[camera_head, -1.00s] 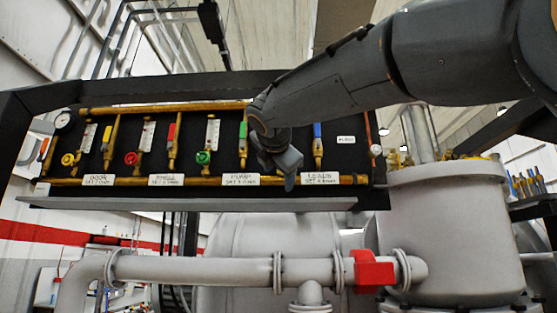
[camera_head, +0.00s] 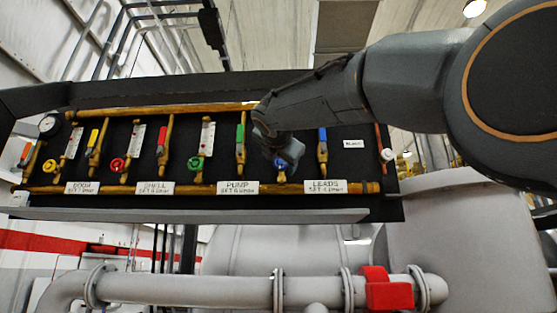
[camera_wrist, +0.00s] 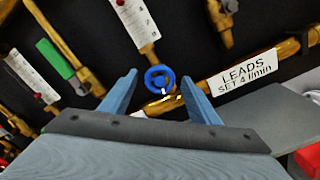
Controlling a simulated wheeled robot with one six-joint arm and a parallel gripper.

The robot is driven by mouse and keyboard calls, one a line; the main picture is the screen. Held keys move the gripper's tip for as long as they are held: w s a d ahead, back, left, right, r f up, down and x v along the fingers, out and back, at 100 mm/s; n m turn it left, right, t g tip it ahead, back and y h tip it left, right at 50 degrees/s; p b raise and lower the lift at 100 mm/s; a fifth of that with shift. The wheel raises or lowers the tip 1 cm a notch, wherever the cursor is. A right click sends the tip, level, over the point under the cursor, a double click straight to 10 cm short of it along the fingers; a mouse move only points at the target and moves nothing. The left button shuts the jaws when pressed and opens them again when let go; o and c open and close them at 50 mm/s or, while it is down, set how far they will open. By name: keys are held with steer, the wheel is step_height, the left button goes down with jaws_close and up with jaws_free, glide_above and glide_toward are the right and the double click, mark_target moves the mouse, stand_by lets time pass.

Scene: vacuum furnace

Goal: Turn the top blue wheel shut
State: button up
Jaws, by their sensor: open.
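The blue wheel (camera_wrist: 160,79) is a small round handwheel at the foot of a white flow gauge, left of the LEADS label (camera_wrist: 241,76). In the wrist view it lies ahead of and between the two fingertips of my gripper (camera_wrist: 162,84), which is open. I cannot tell whether the fingers are level with the wheel or short of it.
The black panel also carries a green wheel (camera_head: 196,163), a red wheel (camera_head: 118,165) and a yellow wheel (camera_head: 50,165). A blue-handled valve (camera_head: 322,147) stands close right of my gripper. A grey ledge (camera_head: 200,213) runs below the panel. A red-clamped pipe (camera_head: 388,288) lies lower.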

steer(key=shift+w, duration=0.9)
steer(key=shift+c, duration=0.5)
